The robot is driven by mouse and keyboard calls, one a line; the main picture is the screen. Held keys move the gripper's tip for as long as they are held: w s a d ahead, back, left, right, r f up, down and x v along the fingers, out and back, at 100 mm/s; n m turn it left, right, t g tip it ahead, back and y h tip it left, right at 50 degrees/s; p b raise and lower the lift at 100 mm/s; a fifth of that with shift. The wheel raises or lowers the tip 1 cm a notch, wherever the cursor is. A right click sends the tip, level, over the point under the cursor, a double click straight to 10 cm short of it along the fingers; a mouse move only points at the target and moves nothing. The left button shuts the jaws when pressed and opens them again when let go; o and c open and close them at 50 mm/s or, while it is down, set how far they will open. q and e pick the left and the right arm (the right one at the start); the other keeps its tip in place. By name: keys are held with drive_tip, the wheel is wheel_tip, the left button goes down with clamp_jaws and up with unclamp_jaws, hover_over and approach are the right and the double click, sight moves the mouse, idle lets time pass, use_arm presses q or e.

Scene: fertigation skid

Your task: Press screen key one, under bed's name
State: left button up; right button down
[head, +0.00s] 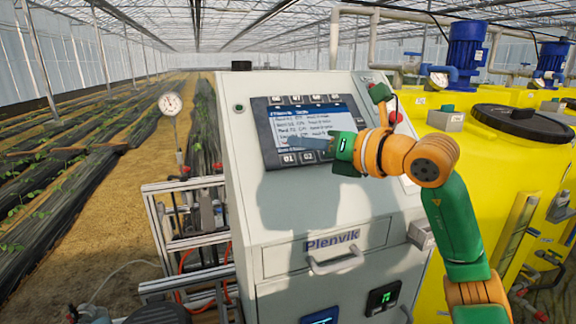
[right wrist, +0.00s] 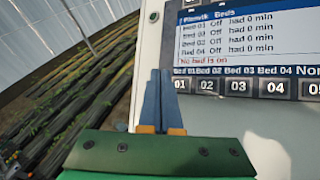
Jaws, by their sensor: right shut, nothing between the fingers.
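The control screen (head: 312,122) is set in the sloping face of a pale grey cabinet. In the right wrist view the screen (right wrist: 250,38) lists Bed 01 to Bed 04 as Off and reads "No bed is on". Key 01 (right wrist: 206,87) sits below the label Bed 01; it also shows in the head view (head: 289,159). My right gripper (head: 290,143) is shut and empty, its blue-grey fingers over the screen's lower left in the head view. In the wrist view its fingertips (right wrist: 160,72) appear left of key 01, by the panel's edge. Contact cannot be told. My left gripper is out of view.
Keys 02 (right wrist: 238,87), 03 and 04 stand in the same row, close beside key 01. More keys line the screen's top. A red knob (head: 392,117) is right of the screen. A drawer handle (head: 336,262) juts out below. A yellow tank (head: 500,170) stands right.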

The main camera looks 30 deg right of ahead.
sight(282, 156)
drive_tip(key=shift+w+d+f+b, duration=0.15)
drive_tip(key=shift+w+f+b, duration=0.05)
drive_tip(key=shift+w+f, duration=0.5)
drive_tip(key=shift+w+d+f+b, duration=0.2)
drive_tip(key=shift+w+f, duration=0.4)
drive_tip(key=shift+f, duration=0.2)
idle(0.9)
drive_tip(key=shift+w+f, duration=0.3)
drive_tip(key=shift+w+f, duration=0.15)
drive_tip(key=shift+f, duration=0.15)
idle(0.7)
drive_tip(key=shift+r, duration=0.1)
drive_tip(key=shift+s+r, duration=0.4)
drive_tip(key=shift+r, duration=0.1)
